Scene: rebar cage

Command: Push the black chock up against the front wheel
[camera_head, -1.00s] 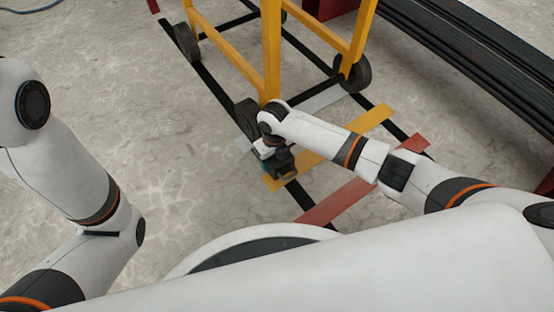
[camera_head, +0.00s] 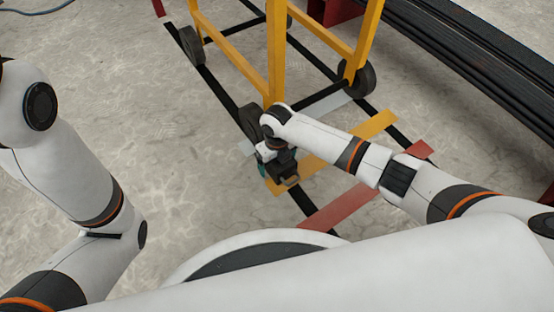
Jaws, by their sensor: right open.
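The front wheel (camera_head: 251,121) is a dark wheel at the foot of the near yellow post of the cart (camera_head: 276,60). My right gripper (camera_head: 284,170) is low over the floor just on the near side of this wheel, above the yellow and black floor strips. It is open, though its fingertips are hard to make out. I cannot pick out the black chock; the dark hand and wrist cover the floor in front of the wheel. My left arm (camera_head: 70,180) shows at the left, but its gripper is outside the view.
Other cart wheels stand at the back left (camera_head: 191,46) and at the right (camera_head: 356,78). A stack of long black bars (camera_head: 470,60) lies at the upper right. Yellow (camera_head: 370,128) and red (camera_head: 345,204) strips mark the floor. Bare concrete (camera_head: 190,170) lies open left of the cart.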

